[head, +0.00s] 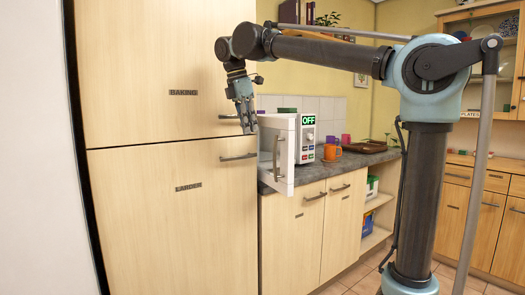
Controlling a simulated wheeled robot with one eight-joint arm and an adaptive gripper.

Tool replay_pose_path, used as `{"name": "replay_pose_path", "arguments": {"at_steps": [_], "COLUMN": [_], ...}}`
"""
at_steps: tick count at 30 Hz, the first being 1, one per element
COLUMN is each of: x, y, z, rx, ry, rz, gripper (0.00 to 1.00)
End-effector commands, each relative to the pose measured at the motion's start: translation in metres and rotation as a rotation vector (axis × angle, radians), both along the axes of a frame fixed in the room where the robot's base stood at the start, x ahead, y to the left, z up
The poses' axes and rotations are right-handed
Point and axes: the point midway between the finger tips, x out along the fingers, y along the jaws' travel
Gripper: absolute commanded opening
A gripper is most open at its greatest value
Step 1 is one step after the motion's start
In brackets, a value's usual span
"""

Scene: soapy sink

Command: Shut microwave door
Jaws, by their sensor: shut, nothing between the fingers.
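The white microwave (307,139) stands on the grey counter, with a green OFF display on its front panel. Its white door (287,150) stands open and sticks out past the counter's front edge, with a metal bar handle (277,158) on it. My gripper (249,130) points down, shut and empty, just left of the door's upper edge and in front of the tall cupboard. I cannot tell whether it touches the door. The inside of the microwave is hidden behind the door.
A tall wooden cupboard (160,140) marked BAKING and LARDER stands close on the left, with handles sticking out near my gripper. An orange mug (331,152) and a brown tray (362,147) sit on the counter (345,165) right of the microwave. Floor shows at lower right.

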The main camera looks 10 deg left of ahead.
Motion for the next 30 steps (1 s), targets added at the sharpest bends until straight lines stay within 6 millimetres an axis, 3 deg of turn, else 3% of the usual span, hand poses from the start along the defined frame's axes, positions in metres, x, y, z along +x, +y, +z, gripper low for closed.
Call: {"name": "replay_pose_path", "arguments": {"at_steps": [5,21,30], "x": [-0.004,0.005,0.026], "y": [0.006,-0.006,-0.031], "z": [-0.011,-0.098,-0.096], "rx": [-0.002,-0.001,-0.001], "ry": [0.001,0.0,0.0], "rz": [0.019,0.029,0.029], "gripper": [0.0,0.0,0.0]}}
